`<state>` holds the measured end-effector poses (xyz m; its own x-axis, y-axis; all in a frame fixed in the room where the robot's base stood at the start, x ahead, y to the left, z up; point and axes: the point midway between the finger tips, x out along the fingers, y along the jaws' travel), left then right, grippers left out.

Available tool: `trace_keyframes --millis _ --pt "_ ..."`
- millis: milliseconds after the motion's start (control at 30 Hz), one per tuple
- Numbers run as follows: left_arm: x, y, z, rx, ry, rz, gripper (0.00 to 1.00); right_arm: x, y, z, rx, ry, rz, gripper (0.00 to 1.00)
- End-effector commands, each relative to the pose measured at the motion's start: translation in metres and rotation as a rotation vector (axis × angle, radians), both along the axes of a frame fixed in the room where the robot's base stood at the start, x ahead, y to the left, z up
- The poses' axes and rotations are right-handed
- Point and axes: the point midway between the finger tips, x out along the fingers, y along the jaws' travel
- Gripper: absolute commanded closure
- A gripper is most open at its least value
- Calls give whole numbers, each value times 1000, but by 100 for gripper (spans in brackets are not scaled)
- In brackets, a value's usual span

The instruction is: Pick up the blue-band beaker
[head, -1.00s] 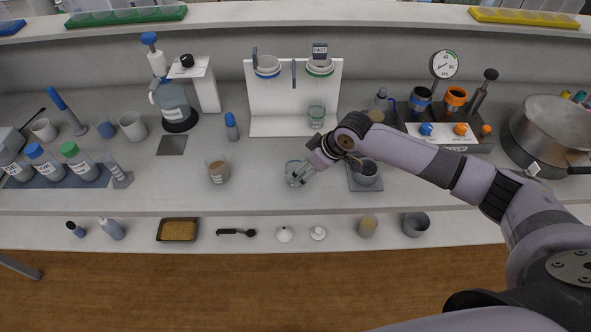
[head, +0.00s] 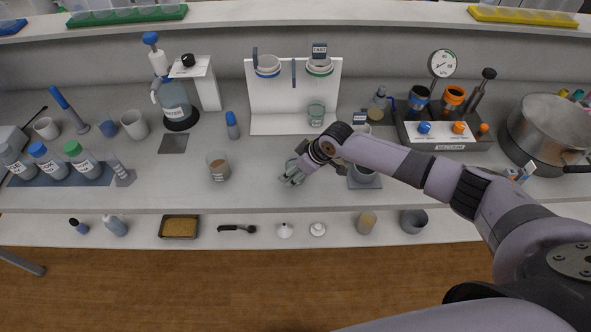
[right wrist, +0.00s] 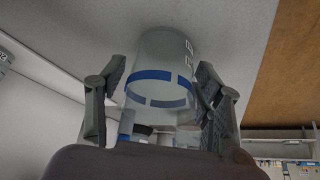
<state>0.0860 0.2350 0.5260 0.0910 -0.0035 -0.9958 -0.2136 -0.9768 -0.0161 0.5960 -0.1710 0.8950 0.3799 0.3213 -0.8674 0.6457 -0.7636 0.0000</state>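The blue-band beaker (right wrist: 160,55) is clear glass with a blue ring; it fills the middle of the right wrist view. In the head view the blue-band beaker (head: 289,164) stands on the bench, mostly hidden behind my right gripper. My right gripper (head: 291,178) is low at the beaker. In the right wrist view my right gripper (right wrist: 162,85) has one finger on each side of the beaker. The fingers are spread, with a gap showing on the left side; contact on the right side is unclear. My left gripper is not in view.
A beaker of brown soil (head: 218,172) stands to the left. A white stand (head: 262,100) with a green-marked beaker (head: 316,115) is behind. The vacuum unit (head: 440,135) and a pot (head: 545,130) are further right.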

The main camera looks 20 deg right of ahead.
Motion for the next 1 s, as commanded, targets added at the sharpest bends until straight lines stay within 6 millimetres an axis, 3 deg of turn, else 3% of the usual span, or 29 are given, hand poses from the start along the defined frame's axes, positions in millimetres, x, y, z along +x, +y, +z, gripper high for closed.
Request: trace_keyframes --millis 600,1000 --pt "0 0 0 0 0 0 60 0 0 1 1 -1 0 82" --pt "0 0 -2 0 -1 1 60 1 0 10 2 -3 1 82"
